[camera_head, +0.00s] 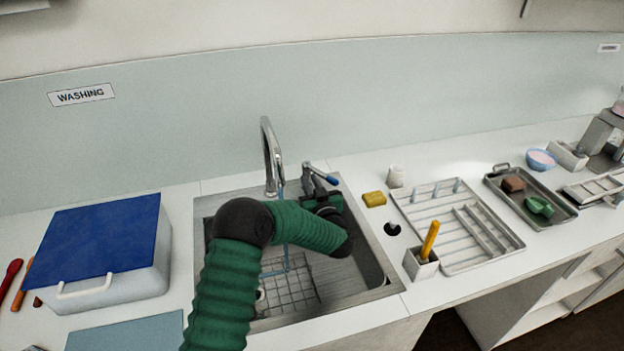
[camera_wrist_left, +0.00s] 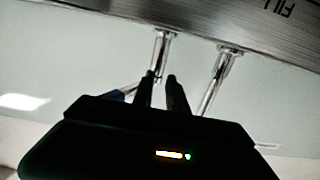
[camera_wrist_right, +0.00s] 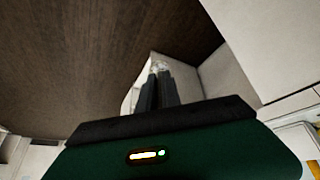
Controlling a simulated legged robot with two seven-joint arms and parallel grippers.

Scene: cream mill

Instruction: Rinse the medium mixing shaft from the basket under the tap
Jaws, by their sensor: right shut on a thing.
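The chrome tap (camera_head: 271,160) stands behind the sink (camera_head: 385,292), and a thin bluish stream runs down from its spout. The tap lever (camera_head: 331,180) has a blue end. My left gripper (camera_wrist_left: 163,92) reaches over the sink beside the lever; its fingers are a little apart, with the tap's metal beyond them. A wire basket (camera_head: 290,298) lies in the sink, partly hidden by my left arm. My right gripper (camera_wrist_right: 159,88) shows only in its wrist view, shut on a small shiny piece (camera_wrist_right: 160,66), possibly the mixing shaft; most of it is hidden.
A blue-lidded white box (camera_head: 105,245) stands left of the sink. To the right are a yellow sponge (camera_head: 374,199), a white holder with a yellow handle (camera_head: 421,264), a drying rack (camera_head: 480,240) and a tray (camera_head: 560,212). The counter has a front edge, with open space below.

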